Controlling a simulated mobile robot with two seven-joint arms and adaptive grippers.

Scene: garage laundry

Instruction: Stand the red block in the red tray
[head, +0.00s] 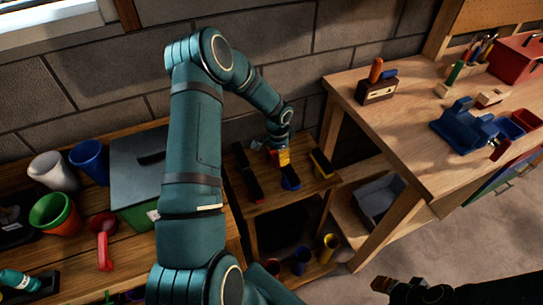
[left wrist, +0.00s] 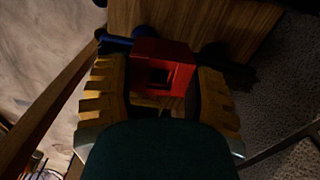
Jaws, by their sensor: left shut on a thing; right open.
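My left gripper (head: 281,157), with yellow fingers, is shut on the red block (left wrist: 160,62) above a small wooden table. In the left wrist view the block sits between the two fingers, showing a dark square recess. In the head view only a little red of it shows beside the fingers. On the table's left part are dark trays that look dark red (head: 254,189), in shadow. The gripper is to their right and apart from them, close above a blue tray (head: 291,179). My right gripper (head: 408,291) is open and empty at the bottom of the head view.
A yellow tray (head: 322,163) stands on the small table's right side. Cups and a grey-lidded box (head: 137,165) fill the left bench. A workbench (head: 385,115) with tools and bins stands right. Yellow and blue cups (head: 329,245) stand on the lower shelf.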

